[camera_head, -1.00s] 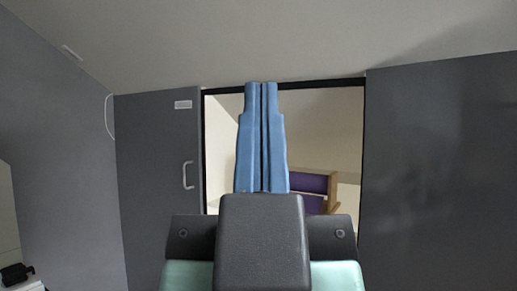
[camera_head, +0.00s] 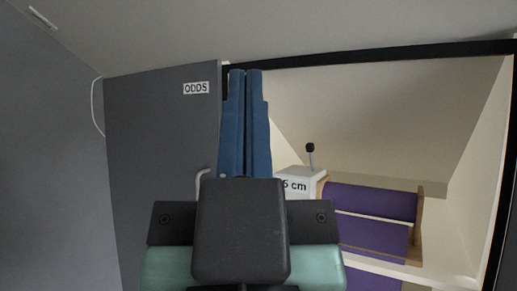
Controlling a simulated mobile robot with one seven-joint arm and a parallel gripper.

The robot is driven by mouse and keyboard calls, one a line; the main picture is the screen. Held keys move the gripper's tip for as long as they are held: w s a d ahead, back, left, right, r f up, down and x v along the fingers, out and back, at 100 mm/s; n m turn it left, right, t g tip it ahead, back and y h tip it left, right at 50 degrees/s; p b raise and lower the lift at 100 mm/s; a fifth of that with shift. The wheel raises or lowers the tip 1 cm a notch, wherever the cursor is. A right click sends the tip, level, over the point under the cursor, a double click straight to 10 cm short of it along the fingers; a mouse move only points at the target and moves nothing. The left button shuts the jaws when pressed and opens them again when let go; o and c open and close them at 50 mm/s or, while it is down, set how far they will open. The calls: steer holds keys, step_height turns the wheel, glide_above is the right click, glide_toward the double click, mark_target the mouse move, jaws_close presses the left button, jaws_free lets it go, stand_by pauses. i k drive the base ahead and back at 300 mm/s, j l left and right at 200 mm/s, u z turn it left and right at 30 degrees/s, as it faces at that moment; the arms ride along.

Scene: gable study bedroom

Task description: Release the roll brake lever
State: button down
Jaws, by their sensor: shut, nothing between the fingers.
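My gripper (camera_head: 245,72) shows in the middle of the head view, its two blue fingers pointing up and pressed together with nothing between them. Beyond it, inside the opening, is a small upright lever with a dark knob (camera_head: 310,148). It stands on a white box (camera_head: 308,179) marked with a partly hidden "cm" label. I cannot tell whether this is the roll brake lever. A purple roll (camera_head: 372,201) sits in a wooden frame (camera_head: 416,228) right of the box. My gripper is apart from these things and hides part of the box.
A grey door panel labelled "ODDS" (camera_head: 150,130) stands at the left, its metal handle (camera_head: 201,183) partly behind my gripper. A dark frame (camera_head: 400,52) borders the opening. A white shelf (camera_head: 440,277) lies below the roll. A sloped ceiling (camera_head: 230,28) is overhead.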

mark_target(309, 146)
steer(key=i+j, duration=0.2)
steer(key=i, duration=0.35)
steer(key=i+j+u, duration=0.1)
steer(key=i, duration=0.45)
steer(key=j, duration=0.1)
